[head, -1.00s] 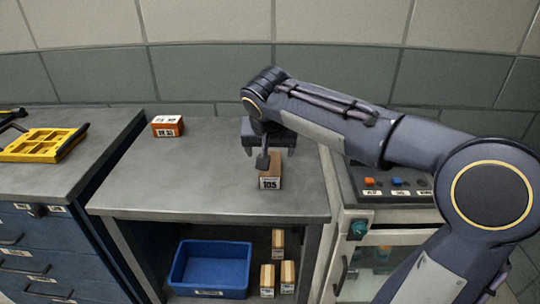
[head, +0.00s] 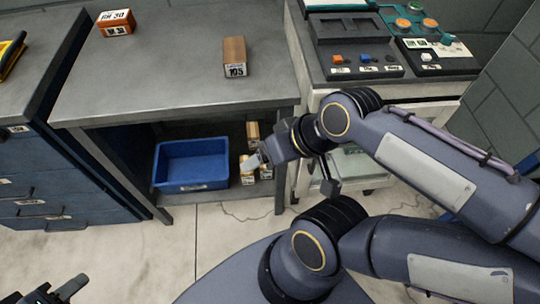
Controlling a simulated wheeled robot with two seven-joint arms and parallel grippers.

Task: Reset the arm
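My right arm reaches in from the right, bent, with its gripper (head: 291,176) in front of the shelf opening below the counter. Its fingers look spread wide and nothing shows between them. My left gripper (head: 55,291) shows at the bottom left corner, partly cut off by the frame. Its two fingers look apart and empty, above the floor. A brown block labelled 105 (head: 235,55) stands on the grey counter (head: 165,75), clear of both grippers.
An orange labelled box (head: 115,22) sits at the counter's back left. A blue bin (head: 192,164) and several small tan blocks (head: 253,133) are on the shelf below, the blocks partly behind my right gripper. A control panel (head: 352,62) stands right of the counter. Floor (head: 130,240) is clear.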

